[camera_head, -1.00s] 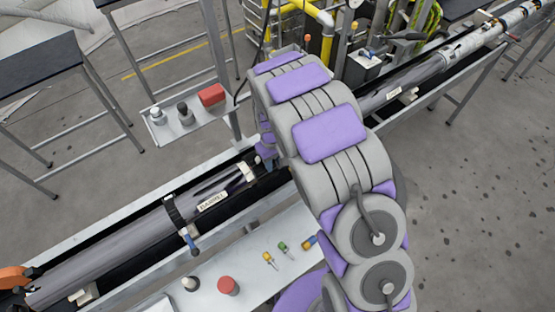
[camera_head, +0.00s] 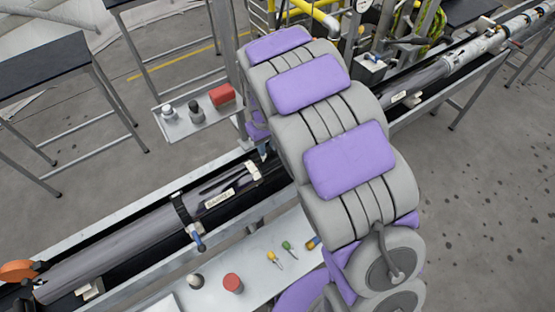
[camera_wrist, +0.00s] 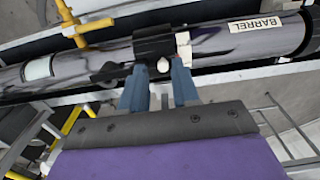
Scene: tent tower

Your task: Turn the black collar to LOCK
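The black collar (camera_wrist: 155,42) sits around the grey barrel tube (camera_wrist: 222,42) in the wrist view. A white block (camera_wrist: 184,46) is beside it, on the side of the BARREL label (camera_wrist: 257,24). A small white knob (camera_wrist: 163,66) and a dark lever-like part (camera_wrist: 108,72) show at the collar's near edge. My gripper (camera_wrist: 160,84) is open, its two blue fingers apart below the collar with the knob between them. Whether they touch the collar cannot be told. In the head view my arm hides most of the collar; a blue fingertip (camera_head: 264,152) shows near the white block (camera_head: 253,170). No LOCK mark is readable.
The tube lies in a long trough. A black strap with a blue handle (camera_head: 197,241) circles the tube. A tray with a red block (camera_head: 222,95) stands behind. A red cap (camera_head: 233,283) and small tools lie on the front shelf.

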